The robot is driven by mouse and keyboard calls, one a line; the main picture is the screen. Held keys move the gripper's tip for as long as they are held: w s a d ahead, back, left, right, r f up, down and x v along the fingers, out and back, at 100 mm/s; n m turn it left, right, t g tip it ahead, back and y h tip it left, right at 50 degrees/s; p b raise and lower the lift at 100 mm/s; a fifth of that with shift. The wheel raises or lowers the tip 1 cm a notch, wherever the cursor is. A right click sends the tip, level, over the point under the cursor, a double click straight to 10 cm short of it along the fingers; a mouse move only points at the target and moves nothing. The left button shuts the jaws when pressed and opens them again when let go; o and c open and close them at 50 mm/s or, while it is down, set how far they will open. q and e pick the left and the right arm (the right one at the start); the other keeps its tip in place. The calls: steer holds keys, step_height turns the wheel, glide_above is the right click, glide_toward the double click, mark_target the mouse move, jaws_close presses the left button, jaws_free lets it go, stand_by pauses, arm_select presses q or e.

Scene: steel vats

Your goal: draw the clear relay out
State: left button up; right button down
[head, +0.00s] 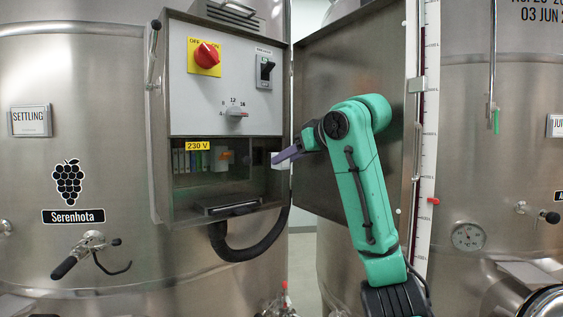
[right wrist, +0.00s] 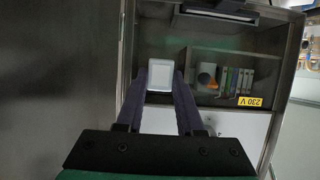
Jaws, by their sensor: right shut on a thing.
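My right gripper (head: 284,157) comes in from the right, at the right edge of the cabinet's lower compartment. It is shut on a small pale block, which I take to be the clear relay (head: 277,160). In the right wrist view the relay (right wrist: 160,75) shows as a whitish rounded square between the two dark fingertips (right wrist: 160,80). The open compartment lies behind it. I cannot tell whether the relay still touches anything there. My left gripper is in neither view.
The grey cabinet (head: 225,105) carries a red rotary switch (head: 207,56) above the compartment. Slim modules and an orange-marked part (head: 222,155) sit inside, left of the gripper. The open door (head: 345,70) stands close behind my right arm. A black hose (head: 255,250) hangs below.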

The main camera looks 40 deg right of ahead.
mark_target(286, 166)
steer(key=shift+s+a+f+b, duration=0.15)
steer(key=shift+s+b, duration=0.45)
steer(key=shift+s, duration=1.35)
steer(key=shift+s+a, duration=0.15)
steer(key=shift+s, duration=1.05)
